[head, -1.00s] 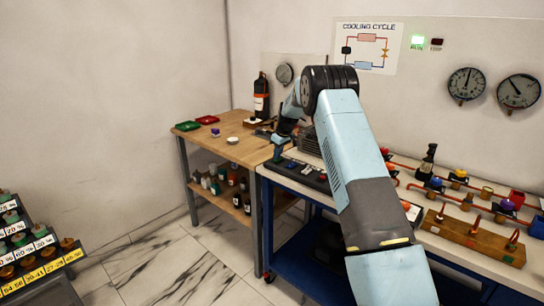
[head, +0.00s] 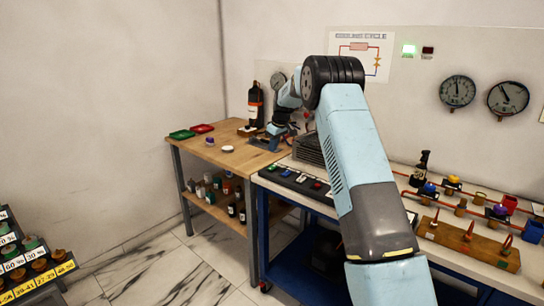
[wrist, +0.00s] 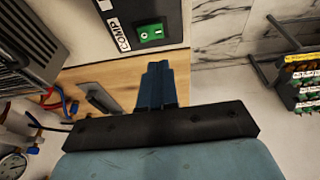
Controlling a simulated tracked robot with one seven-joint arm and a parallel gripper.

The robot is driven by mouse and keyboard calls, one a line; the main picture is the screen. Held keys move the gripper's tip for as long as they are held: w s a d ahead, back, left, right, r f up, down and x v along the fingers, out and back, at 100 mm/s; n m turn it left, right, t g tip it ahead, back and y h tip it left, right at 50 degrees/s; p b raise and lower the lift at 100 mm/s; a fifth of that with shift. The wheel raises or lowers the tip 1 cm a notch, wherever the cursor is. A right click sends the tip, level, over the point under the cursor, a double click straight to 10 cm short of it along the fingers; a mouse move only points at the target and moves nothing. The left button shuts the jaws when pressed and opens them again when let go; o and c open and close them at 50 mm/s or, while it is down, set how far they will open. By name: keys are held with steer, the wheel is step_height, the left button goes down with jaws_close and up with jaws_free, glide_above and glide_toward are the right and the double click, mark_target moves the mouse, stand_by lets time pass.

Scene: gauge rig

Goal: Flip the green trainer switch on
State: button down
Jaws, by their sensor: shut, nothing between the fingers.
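The green rocker switch (wrist: 151,33) sits on a dark panel beside a white COMP label (wrist: 118,34) at the top of the wrist view. Its on or off position is hard to tell. The switch panel (head: 295,180) lies on the blue trainer bench's near left corner in the head view, with several small coloured switches on it. My gripper (wrist: 163,68) is shut and empty, its blue fingers pointing toward the switch with a visible gap. In the head view my gripper (head: 268,142) is small, just beyond the panel, near the wooden bench's edge.
A finned grey unit (head: 308,148) stands behind the panel, near my wrist. Copper pipes and valves (head: 470,205) fill the bench's right side.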

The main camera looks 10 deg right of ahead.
steer(key=shift+s+a+v, duration=0.1)
steer(key=shift+a+v, duration=0.05)
steer(key=shift+v, duration=0.7)
steer(key=shift+s+a+v, duration=0.1)
steer(key=shift+s+v, duration=0.05)
steer(key=shift+v, duration=0.65)
steer(key=shift+s+a+v, duration=0.1)
steer(key=shift+a+v, duration=0.05)
steer(key=shift+v, duration=0.7)
steer(key=shift+r, duration=0.1)
steer(key=s+r+m+t, duration=0.1)
steer(key=s+r, duration=0.5)
steer(key=s, duration=0.4)
steer(key=s+r+m+h, duration=0.1)
steer(key=s+r, duration=0.5)
steer(key=s, duration=0.3)
steer(key=s+r+m+t, duration=0.1)
steer(key=s+r+m, duration=0.1)
steer(key=s+r, duration=0.65)
steer(key=s+f+m, duration=0.2)
steer(key=s+f, duration=0.2)
steer(key=s, duration=1.2)
steer(key=s+d+f+m+t, duration=0.1)
steer(key=s+f, duration=0.2)
steer(key=s, duration=1.3)
steer(key=shift+s+d+f+m+h, duration=0.2)
steer(key=shift+s+f+m+h, duration=0.05)
steer(key=shift+f+m+h, duration=0.15)
